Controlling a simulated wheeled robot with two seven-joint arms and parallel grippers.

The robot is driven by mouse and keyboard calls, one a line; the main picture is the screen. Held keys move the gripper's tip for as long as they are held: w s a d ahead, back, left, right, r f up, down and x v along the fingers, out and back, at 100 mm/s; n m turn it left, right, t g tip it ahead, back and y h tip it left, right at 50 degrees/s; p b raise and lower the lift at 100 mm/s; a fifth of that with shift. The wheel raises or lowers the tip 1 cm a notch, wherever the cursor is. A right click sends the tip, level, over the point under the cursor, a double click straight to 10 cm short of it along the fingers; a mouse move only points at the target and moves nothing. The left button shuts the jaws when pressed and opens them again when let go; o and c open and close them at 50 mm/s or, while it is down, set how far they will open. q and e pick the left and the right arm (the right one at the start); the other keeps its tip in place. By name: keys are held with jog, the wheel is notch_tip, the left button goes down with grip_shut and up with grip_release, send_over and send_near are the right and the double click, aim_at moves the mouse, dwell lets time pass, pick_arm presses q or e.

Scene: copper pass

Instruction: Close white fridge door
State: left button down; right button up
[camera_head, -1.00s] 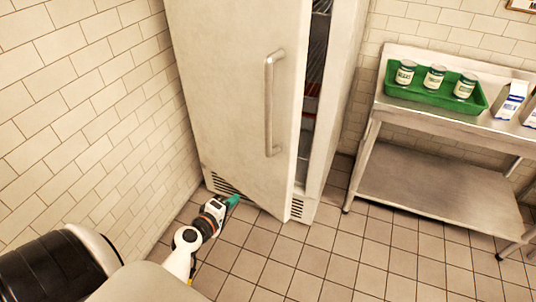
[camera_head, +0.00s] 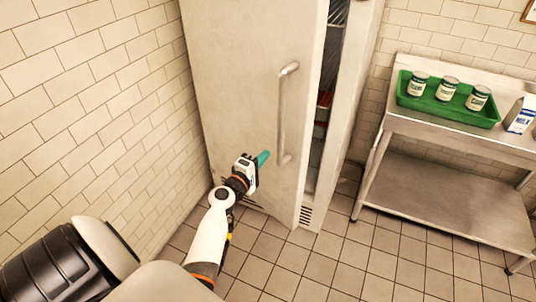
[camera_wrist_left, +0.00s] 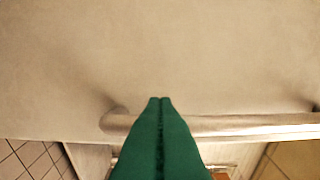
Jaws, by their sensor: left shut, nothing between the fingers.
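The white fridge door (camera_head: 240,90) stands ajar in the head view, with a dark gap along its right side. Its metal handle (camera_head: 286,112) runs upright near the door's free edge. The fridge body (camera_head: 352,85) is behind it, and part of the inside shows through the gap. My left gripper (camera_head: 264,158) is shut and empty, in front of the door to the left of the handle's lower end. In the left wrist view its green fingers (camera_wrist_left: 160,102) are together, over the door face (camera_wrist_left: 160,50) and close to the handle (camera_wrist_left: 240,123). I cannot tell whether they touch. My right gripper is not in view.
A steel table (camera_head: 460,130) with a lower shelf stands right of the fridge. It holds a green tray (camera_head: 449,115) with 3 jars and a white and blue carton (camera_head: 521,114). A tiled wall (camera_head: 95,110) is on the left. The tiled floor (camera_head: 350,260) in front is clear.

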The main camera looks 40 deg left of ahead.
pick_arm(q)
jog(key=shift+w+d, duration=0.55)
jog(key=shift+w, duration=0.1)
